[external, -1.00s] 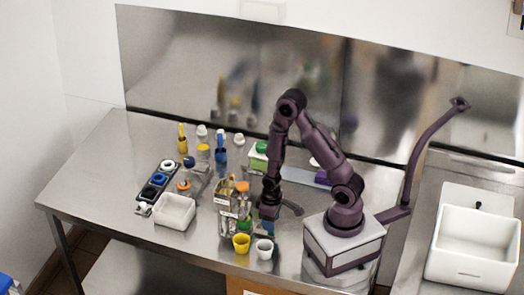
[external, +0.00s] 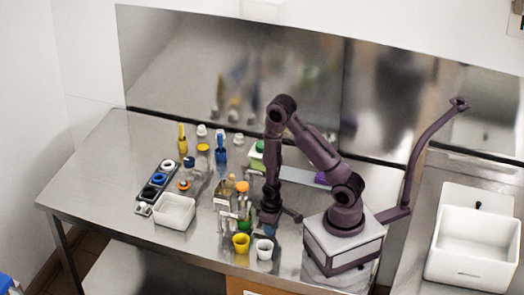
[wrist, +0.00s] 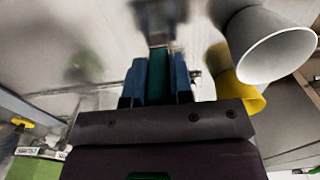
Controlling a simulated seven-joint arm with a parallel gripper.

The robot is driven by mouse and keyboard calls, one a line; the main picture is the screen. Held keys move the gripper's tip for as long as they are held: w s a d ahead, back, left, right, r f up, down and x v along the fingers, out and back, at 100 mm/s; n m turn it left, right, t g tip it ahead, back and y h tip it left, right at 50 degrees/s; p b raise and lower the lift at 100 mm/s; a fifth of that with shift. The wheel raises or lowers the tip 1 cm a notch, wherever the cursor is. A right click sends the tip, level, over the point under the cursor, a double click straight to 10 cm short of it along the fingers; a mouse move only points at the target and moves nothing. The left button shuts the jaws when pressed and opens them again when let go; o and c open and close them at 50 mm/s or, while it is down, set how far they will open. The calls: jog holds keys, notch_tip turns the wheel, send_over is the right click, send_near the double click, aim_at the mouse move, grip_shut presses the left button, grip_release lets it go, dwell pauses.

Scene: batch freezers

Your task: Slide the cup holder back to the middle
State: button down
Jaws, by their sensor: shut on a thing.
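A yellow cup (external: 241,243) and a white cup (external: 264,250) stand side by side near the table's front edge. The wrist view shows the white cup (wrist: 272,45) and the yellow cup (wrist: 238,97) to the right of my gripper. My gripper (external: 268,222) is low over the table, just behind the white cup. In the wrist view its blue fingers (wrist: 158,78) are shut on a teal-green piece (wrist: 158,62). I cannot tell whether this piece belongs to the cup holder. The holder itself is not clearly distinguishable.
A cluster of small labelled containers (external: 226,212) stands left of my gripper. A white tub (external: 174,211) and a dark rack (external: 157,180) with round items lie further left. Bottles stand behind. The table's far left is clear.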

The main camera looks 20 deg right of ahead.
jog(key=w+d, duration=0.8)
jog(key=shift+w, duration=0.15)
jog(key=c, duration=1)
grip_release()
notch_tip(320, 180, up, 13)
